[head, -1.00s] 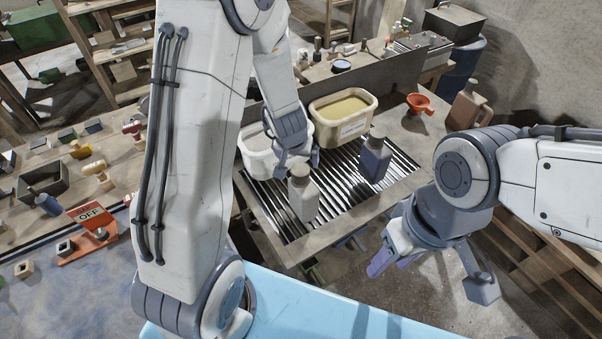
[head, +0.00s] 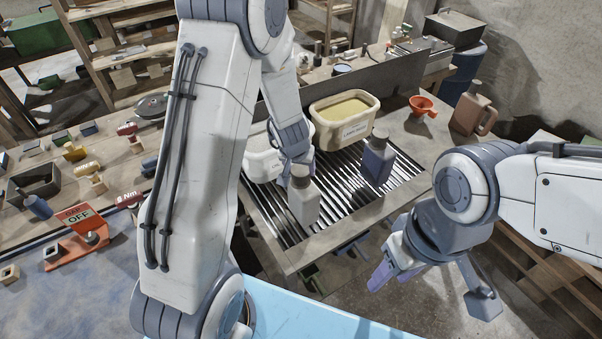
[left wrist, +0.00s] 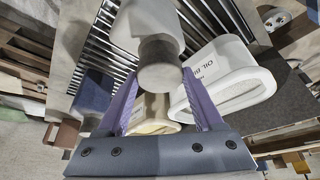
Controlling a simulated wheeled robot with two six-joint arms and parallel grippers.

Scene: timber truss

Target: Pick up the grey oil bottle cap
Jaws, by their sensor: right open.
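The grey oil bottle (head: 305,205) stands upright on the slatted drain grate (head: 345,197), with its grey cap (head: 300,181) on top. My left gripper (head: 301,165) is at the cap from above. In the left wrist view the round cap (left wrist: 160,64) sits between the tips of the two purple fingers, with the pale bottle body (left wrist: 148,22) beyond it. The fingertips are very close to the cap's sides; whether they press on it cannot be told. My right gripper (head: 428,285) is open and empty, in front of the grate's right side.
A dark blue bottle (head: 378,163) stands on the grate to the right. A cream tub (head: 345,125) and a white tub (head: 262,162) are behind. An orange funnel (head: 423,106) and a brown jug (head: 473,112) stand at the back right.

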